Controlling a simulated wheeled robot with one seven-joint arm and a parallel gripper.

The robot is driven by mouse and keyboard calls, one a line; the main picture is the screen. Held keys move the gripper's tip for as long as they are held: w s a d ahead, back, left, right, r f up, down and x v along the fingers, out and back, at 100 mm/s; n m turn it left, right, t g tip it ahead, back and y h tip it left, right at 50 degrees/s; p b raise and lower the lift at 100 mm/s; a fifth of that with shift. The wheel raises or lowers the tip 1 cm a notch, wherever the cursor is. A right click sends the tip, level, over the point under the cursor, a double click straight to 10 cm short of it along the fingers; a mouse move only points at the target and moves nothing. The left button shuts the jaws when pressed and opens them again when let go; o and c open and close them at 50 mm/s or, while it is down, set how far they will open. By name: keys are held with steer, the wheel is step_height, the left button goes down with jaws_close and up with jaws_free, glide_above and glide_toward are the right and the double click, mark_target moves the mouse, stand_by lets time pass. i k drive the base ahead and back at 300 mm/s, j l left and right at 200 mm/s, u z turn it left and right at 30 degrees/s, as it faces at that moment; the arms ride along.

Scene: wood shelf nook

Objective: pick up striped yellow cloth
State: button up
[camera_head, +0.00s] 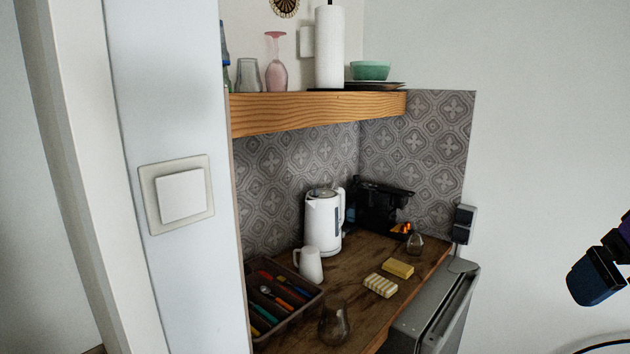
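The striped yellow cloth (380,286) is a small folded block with pale and yellow stripes. It lies flat on the brown wooden counter (352,268), right of the middle and near the front edge. All of its top is in plain sight. A dark blue part of my arm shows at the right edge of the view, well apart from the cloth and the counter. No gripper fingers show.
A plain yellow block (398,267) lies just behind the cloth. A glass (335,325), white mug (309,264), cutlery tray (300,318), kettle (322,222) and black machine (378,205) stand around it. A wooden shelf (320,110) hangs above; a grey appliance (432,310) stands at right.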

mark_target(376, 282)
steer(key=i+l+u, duration=0.15)
steer(key=i+l, duration=0.2)
steer(key=i+l+u, duration=0.15)
steer(key=i+l, duration=0.2)
steer(key=i+l+u, duration=0.15)
steer(key=i+l, duration=0.15)
steer(key=l, duration=0.25)
steer(key=i+l+u, duration=0.15)
steer(key=i+l, duration=0.15)
steer(key=l, duration=0.2)
